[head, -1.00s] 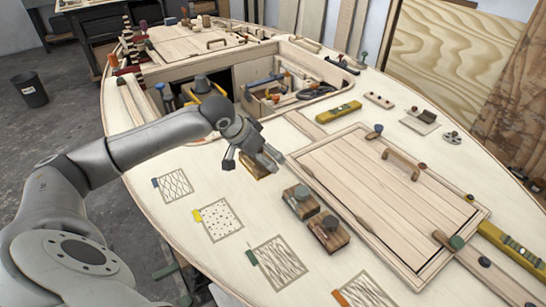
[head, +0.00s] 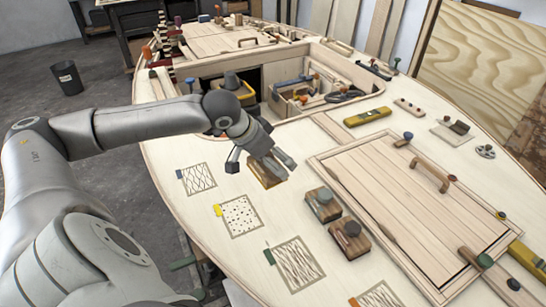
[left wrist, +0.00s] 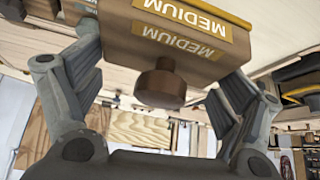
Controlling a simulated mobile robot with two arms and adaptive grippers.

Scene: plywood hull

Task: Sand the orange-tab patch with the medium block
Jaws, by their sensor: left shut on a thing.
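My left gripper (head: 261,163) is shut on the medium block (head: 266,180), near the middle of the deck. The left wrist view shows the block (left wrist: 180,40) between both fingers, with yellow MEDIUM labels and a brown round knob facing the camera. I cannot tell whether the block touches the deck. The orange-tab patch (head: 380,295) is at the bottom edge of the head view, partly cut off, with its orange tab at its left corner. It lies well to the lower right of my left gripper. My right gripper is not in view.
Two other blocks, one with a green-grey knob (head: 322,204) and one with a dark knob (head: 349,238), stand between my gripper and the orange-tab patch. Blue-tab (head: 197,178), yellow-tab (head: 240,215) and green-tab (head: 296,264) patches line the near deck. A hatch (head: 415,205) lies right.

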